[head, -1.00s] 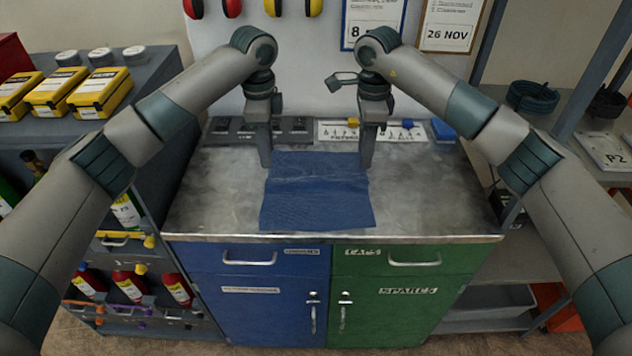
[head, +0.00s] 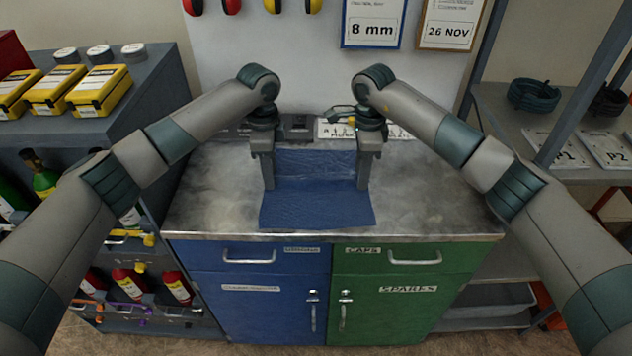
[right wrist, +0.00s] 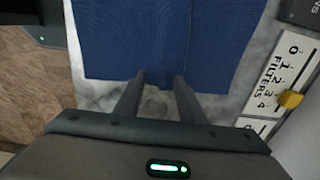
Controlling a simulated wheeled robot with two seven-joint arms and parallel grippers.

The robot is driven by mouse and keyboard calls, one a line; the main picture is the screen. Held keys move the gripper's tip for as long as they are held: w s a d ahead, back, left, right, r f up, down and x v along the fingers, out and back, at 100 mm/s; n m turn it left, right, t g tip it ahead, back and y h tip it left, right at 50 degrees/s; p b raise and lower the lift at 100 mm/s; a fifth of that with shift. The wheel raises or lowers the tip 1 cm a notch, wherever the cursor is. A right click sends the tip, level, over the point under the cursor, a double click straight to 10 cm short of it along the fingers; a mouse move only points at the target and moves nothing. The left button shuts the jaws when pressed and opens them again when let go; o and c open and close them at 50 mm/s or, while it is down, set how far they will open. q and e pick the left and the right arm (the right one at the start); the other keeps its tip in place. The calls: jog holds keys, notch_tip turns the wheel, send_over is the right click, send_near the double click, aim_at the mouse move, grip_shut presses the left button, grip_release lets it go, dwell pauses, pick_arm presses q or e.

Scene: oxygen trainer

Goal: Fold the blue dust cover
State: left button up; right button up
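The blue dust cover (head: 316,205) lies on the metal worktop with a crease running across it. Beyond the crease is a darker far strip. My left gripper (head: 268,187) points down at the cover's left edge, close to the crease; its finger gap is hidden in the head view. My right gripper (head: 362,187) points down at the right edge, also near the crease. In the right wrist view its two fingers (right wrist: 160,82) stand apart at the edge of the cover (right wrist: 140,40), with a bit of cloth showing between the tips. I see no clear pinch.
The worktop (head: 430,200) is bare left and right of the cover. A labelled filters strip (right wrist: 283,85) with a yellow slider lies along the back. Shelving with yellow cases (head: 100,90) stands left, and a shelf with a coiled hose (head: 533,95) right.

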pick_arm(q)
jog(key=shift+f+b, duration=0.55)
pick_arm(e)
jog(key=shift+f, duration=0.55)
jog(key=shift+s, duration=0.1)
pick_arm(q)
jog(key=shift+s+f, duration=0.1)
grip_shut()
pick_arm(e)
grip_shut()
